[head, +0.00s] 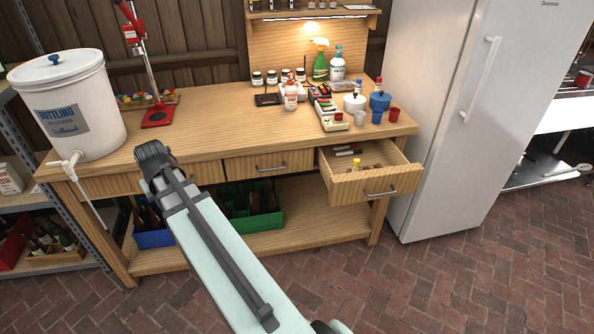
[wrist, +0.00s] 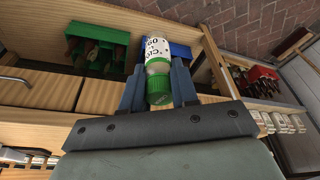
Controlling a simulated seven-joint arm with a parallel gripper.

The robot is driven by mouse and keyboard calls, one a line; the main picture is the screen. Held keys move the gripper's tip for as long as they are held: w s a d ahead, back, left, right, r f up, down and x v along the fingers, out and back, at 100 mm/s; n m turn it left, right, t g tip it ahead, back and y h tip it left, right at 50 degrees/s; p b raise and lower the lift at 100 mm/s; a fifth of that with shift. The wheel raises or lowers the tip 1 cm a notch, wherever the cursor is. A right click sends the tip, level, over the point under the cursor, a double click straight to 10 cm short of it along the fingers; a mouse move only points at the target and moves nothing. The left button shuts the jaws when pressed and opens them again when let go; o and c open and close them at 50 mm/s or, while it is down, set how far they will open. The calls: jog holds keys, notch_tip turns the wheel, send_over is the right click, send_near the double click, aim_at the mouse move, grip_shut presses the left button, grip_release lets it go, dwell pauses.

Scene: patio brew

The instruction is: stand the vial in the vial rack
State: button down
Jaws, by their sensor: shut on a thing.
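My gripper (wrist: 158,68) is shut on a vial (wrist: 157,55) with a green cap and a white label with dark printing and green spots. The cap end points toward the palm in the wrist view. In the head view my gripper (head: 152,156) is in front of the bench's left part, and the vial is hidden there. I cannot tell for sure which thing is the vial rack; a small dark holder (head: 267,99) stands on the bench top left of a white bottle (head: 291,96).
The right drawer (head: 372,182) is open and holds a yellow-capped item (head: 355,163). A white bucket (head: 70,105) with a tap and a red press (head: 156,115) stand at the bench's left. Cups (head: 377,116) crowd the right. The bench's front middle (head: 215,130) is clear.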

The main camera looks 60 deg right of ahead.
jog(key=s+d+m+g+h, duration=0.1)
jog(key=s+d+m, duration=0.4)
jog(key=s+d, duration=1.2)
jog(key=s+d+m+g, duration=0.1)
jog(key=s+d+m, duration=0.6)
jog(key=d, duration=1.7)
jog(key=s+d+m+g+h, duration=0.1)
jog(key=s+d+m, duration=0.2)
jog(key=s+d, duration=1.5)
jog(key=shift+w+d+f+m+g, duration=0.15)
jog(key=shift+w+d+f+m, duration=0.4)
jog(key=shift+f, duration=1.15)
jog(key=shift+w+d+f+m+g, duration=0.2)
jog(key=shift+w+d+f+m, duration=0.3)
jog(key=shift+f, duration=1.2)
jog(key=shift+w+d+f+m+g, duration=0.15)
jog(key=shift+w+d+f+m, duration=0.4)
jog(key=shift+f, duration=1.15)
jog(key=shift+s+a+f, duration=0.1)
jog(key=shift+s+a, duration=0.05)
jog(key=c, duration=0.8)
grip_release()
jog(key=shift+c, duration=0.2)
